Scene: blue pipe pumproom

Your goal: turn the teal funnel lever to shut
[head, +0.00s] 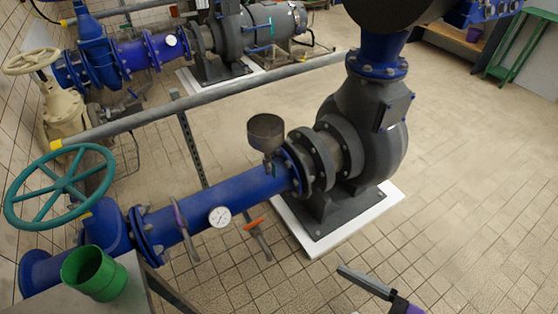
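A grey-brown funnel (266,130) stands upright on the blue pipe, just left of the dark pump's flange. Below its cup is a small teal lever (273,169), which appears to hang down. It is small and partly against the dark flange, so its exact angle is hard to tell. My gripper (350,291) shows at the bottom edge, right of centre and well apart from the lever. Its fingers look spread and nothing shows between them. The lower finger is mostly cut off by the frame.
A teal handwheel (60,187) and green cup (94,273) are at left. A grey rail (200,101) runs behind the funnel. Tiled floor at right is clear.

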